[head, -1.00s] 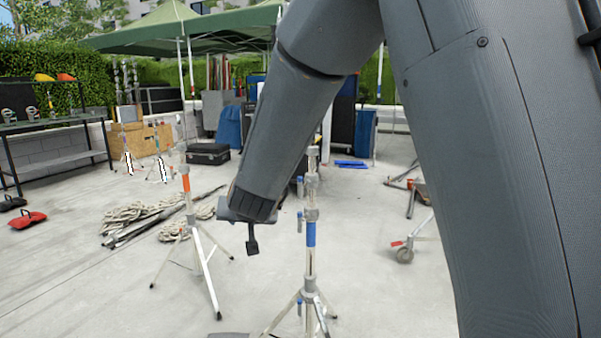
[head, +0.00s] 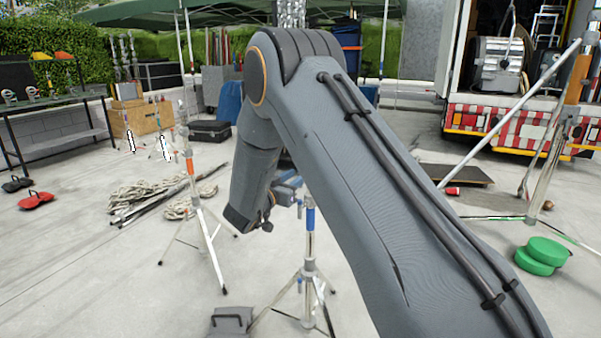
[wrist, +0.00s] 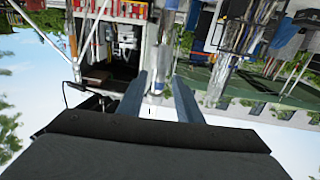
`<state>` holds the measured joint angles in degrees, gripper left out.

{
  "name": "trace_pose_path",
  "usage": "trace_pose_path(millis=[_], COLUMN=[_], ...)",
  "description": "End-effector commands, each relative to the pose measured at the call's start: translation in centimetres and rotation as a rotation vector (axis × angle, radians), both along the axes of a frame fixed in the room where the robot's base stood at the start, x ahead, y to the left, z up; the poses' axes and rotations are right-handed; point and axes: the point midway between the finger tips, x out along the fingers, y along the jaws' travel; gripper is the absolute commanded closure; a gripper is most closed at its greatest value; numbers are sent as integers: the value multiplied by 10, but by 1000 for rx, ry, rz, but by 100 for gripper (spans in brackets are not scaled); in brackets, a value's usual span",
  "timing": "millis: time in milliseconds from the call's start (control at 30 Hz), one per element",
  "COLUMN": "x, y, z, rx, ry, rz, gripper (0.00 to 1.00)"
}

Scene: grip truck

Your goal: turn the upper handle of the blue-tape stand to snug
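The blue-tape stand (head: 310,240) stands upright on splayed legs in the head view, with a blue band (head: 310,217) on its post. My arm hides its top and its upper handle. A small blue handle (head: 299,285) shows low on the post. My gripper (head: 291,184) is beside the upper post, partly hidden behind my arm. In the upside-down wrist view, the two fingers of my gripper (wrist: 158,92) are apart. I cannot tell whether the fingers touch anything.
An orange-tape stand (head: 189,165) is to the left, with coiled rope (head: 145,195) behind it. A grey bag (head: 230,321) lies by the front legs. At right are a truck (head: 530,120), an orange-banded stand (head: 578,78) and green discs (head: 541,255).

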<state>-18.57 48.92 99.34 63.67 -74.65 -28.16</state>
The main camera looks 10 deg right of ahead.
Motion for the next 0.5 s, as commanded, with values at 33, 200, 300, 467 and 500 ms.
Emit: trace_pose_path(millis=[33, 200, 300, 467, 500], x=[6, 20, 25, 27, 27], y=[-6, -18, -22, -23, -23], z=[1, 0, 1, 1, 1], rx=[0, 0, -1, -1, -1], ry=[-1, 0, -1, -1, -1], rz=[-2, 0, 1, 2, 2], gripper=[68, 68, 68, 68, 68])
